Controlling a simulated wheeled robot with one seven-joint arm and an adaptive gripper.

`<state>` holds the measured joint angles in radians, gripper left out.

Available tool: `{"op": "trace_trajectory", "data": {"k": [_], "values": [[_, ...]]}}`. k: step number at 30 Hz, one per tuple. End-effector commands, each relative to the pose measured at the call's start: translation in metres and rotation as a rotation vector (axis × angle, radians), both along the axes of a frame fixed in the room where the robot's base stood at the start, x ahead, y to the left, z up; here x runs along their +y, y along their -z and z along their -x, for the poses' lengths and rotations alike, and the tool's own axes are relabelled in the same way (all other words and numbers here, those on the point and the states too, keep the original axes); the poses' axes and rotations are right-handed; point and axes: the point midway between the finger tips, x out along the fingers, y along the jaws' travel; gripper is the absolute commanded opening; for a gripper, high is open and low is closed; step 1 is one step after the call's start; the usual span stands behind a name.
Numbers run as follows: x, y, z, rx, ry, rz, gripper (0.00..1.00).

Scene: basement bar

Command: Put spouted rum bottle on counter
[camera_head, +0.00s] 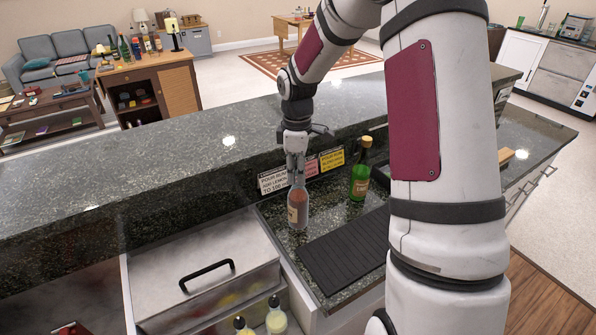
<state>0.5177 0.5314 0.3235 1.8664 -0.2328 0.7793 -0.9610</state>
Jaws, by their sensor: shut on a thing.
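A reddish-brown bottle (298,210) with a pale label hangs upright under my gripper (296,178). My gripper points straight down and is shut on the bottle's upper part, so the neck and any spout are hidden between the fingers. The bottle's base is at or just above the lower dark granite counter (312,262); I cannot tell whether it touches. The bottle is left of a green bottle and behind a black ribbed mat.
The green bottle (359,185) with a yellow cap stands right of the held bottle. The black ribbed mat (343,252) lies in front. A raised granite ledge (180,160) with signs runs behind. A steel lidded bin (190,262) and pale bottles (276,320) are at lower left.

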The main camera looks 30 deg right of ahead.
Motion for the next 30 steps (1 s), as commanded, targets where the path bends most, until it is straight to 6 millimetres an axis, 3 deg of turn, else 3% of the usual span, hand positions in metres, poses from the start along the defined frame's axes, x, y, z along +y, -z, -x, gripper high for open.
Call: {"op": "trace_trajectory", "data": {"k": [7,8,10,22,30], "values": [[0.0,0.002,0.0,-0.001,0.0,0.001,0.0],[0.0,0.003,0.0,0.0,0.0,0.0,0.25],[0.0,0.002,0.0,0.0,0.0,0.0,0.41],[0.0,-0.003,-0.001,-0.002,0.0,0.0,0.41],[-0.001,-0.048,-0.002,-0.005,0.001,0.003,0.41]]}}
